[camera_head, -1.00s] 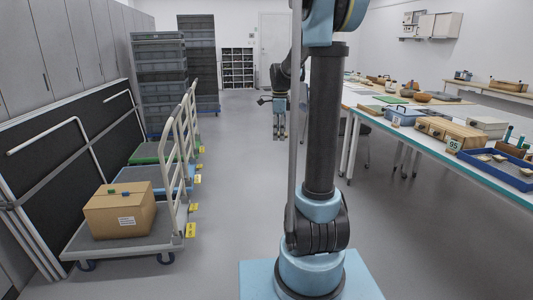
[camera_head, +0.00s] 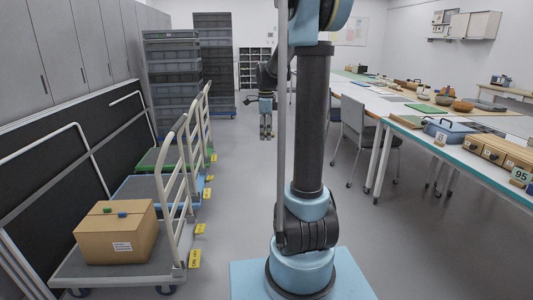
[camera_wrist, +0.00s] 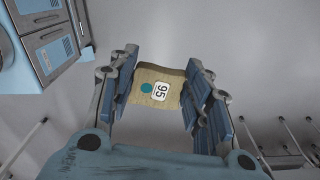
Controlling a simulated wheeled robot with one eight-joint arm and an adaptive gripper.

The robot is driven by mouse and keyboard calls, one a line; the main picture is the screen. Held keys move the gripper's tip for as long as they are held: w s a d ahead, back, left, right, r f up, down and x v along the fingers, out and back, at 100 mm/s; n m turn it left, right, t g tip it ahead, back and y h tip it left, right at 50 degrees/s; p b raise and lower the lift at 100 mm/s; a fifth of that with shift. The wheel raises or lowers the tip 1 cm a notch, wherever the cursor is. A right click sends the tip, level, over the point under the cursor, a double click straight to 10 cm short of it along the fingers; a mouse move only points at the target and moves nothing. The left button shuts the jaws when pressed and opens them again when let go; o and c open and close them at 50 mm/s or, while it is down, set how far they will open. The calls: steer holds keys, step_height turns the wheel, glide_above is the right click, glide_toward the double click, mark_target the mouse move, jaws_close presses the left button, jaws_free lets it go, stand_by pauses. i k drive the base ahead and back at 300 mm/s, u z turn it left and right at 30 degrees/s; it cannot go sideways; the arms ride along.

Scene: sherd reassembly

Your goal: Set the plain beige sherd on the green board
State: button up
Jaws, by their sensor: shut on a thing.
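My gripper (camera_head: 266,130) hangs ahead of my arm over the grey aisle floor in the head view. In the wrist view my gripper (camera_wrist: 160,72) is shut on a beige sherd (camera_wrist: 172,78), one blue finger pad on each side. The sherd's visible face bears a white label reading 95 and a teal dot. In the head view the sherd is too small to make out. A flat green panel (camera_head: 428,109), perhaps the green board, lies on the long table at the right, well away from my gripper.
The long table (camera_head: 462,155) runs along the right, with a blue case (camera_head: 450,130), wooden boxes (camera_head: 500,152) and a 95 card (camera_head: 520,176). A chair (camera_head: 357,125) stands at its near side. Trolleys, one with a carton (camera_head: 115,232), line the left. The middle aisle is clear.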

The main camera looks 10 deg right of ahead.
mark_target(415, 120)
steer(key=i, duration=1.8)
steer(key=z, duration=0.55)
steer(key=i, duration=0.85)
steer(key=z, duration=0.9)
steer(key=i, duration=0.65)
steer(key=z, duration=0.85)
steer(key=i, duration=0.5)
steer(key=z, duration=0.2)
